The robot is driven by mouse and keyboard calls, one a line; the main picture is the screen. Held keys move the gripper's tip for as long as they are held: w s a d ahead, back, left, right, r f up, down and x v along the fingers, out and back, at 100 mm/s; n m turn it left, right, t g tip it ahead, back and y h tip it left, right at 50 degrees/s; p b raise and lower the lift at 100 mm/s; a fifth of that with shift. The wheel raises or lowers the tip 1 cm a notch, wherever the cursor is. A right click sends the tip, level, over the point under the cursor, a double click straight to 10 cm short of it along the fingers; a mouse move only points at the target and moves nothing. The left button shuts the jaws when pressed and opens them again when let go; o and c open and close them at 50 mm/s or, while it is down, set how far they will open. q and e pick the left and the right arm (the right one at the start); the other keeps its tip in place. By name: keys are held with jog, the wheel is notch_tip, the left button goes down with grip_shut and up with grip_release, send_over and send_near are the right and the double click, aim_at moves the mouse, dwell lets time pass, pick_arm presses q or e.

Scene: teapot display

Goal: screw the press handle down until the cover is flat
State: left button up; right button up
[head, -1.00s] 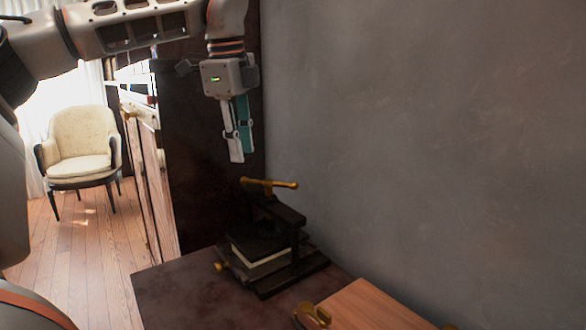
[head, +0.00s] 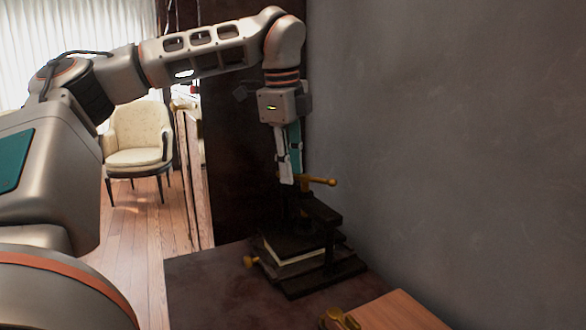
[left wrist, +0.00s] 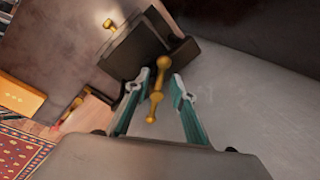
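The dark press (head: 322,218) stands on the table near the wall, with a brass bar handle (head: 320,181) on top. A dark cover lies over a pale block (head: 292,264) in the press; I cannot tell whether the cover is flat. My left gripper (head: 292,178) points down at the handle, and its fingers hide the handle's left end in the head view. In the left wrist view the fingers (left wrist: 155,84) are spread, with the brass handle (left wrist: 157,88) showing between them. I see no clear contact. My right gripper is not in view.
A brass knob (head: 250,262) sticks out at the press's left side. A wooden box (head: 402,312) with a brass fitting (head: 340,319) is at the front right. The grey wall (head: 450,140) is close on the right. The table's left part (head: 205,285) is bare.

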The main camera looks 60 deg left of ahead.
pick_arm(q)
grip_shut()
